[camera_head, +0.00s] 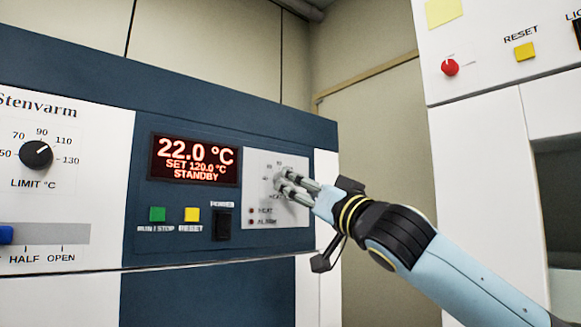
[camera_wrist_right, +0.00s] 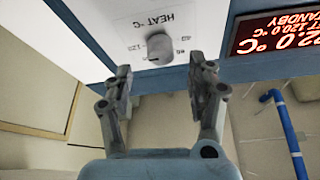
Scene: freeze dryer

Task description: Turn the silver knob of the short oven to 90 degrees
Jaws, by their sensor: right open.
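The oven (camera_head: 230,125) has a blue front with a red display (camera_head: 194,160) reading 22.0 °C, SET 120.0 °C, STANDBY. To its right is a pale panel (camera_head: 285,221) with a dial scale. In the right wrist view the silver knob (camera_wrist_right: 158,47) sits on this panel under the label HEAT °C. In the head view my gripper largely hides the knob. My right gripper (camera_head: 284,182) reaches in from the right, in front of the dial. In its wrist view the open fingers (camera_wrist_right: 161,70) lie either side of the knob in the picture; contact cannot be told. My left gripper is out of view.
A black limit knob (camera_head: 36,155) is on the white unit at left. A green button (camera_head: 157,214), a yellow button (camera_head: 192,214) and a black power switch (camera_head: 222,225) sit below the display.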

